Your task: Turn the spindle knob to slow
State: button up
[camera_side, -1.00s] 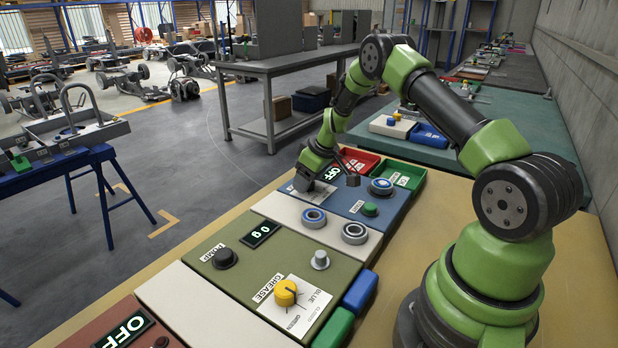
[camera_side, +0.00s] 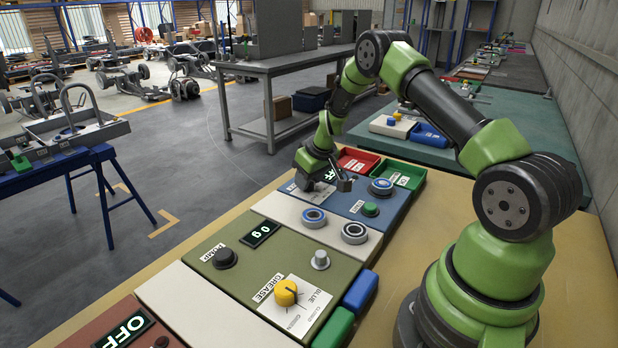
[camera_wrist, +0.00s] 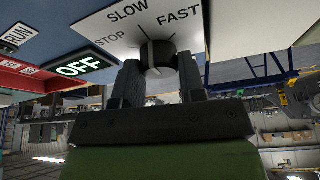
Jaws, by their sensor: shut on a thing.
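The dark spindle knob (camera_wrist: 158,53) shows in the wrist view on a white plate (camera_wrist: 245,30) marked STOP, SLOW and FAST. A pale stripe on the knob lies below the SLOW mark; its exact setting is hard to tell between my fingers. My gripper (camera_wrist: 161,78) is shut on the knob, one finger on each side. In the side view my gripper (camera_side: 312,187) is low over the far end of the blue panel (camera_side: 396,210) and hides the knob.
An OFF display (camera_wrist: 84,67) and a RUN label (camera_wrist: 16,37) lie beside the plate. In the side view a blue button (camera_side: 381,186) and a green button (camera_side: 370,209) are near my gripper. A red tray (camera_side: 357,160) and a green tray (camera_side: 402,174) stand behind.

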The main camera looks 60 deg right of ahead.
jog(key=o, duration=0.9)
jog(key=v, duration=1)
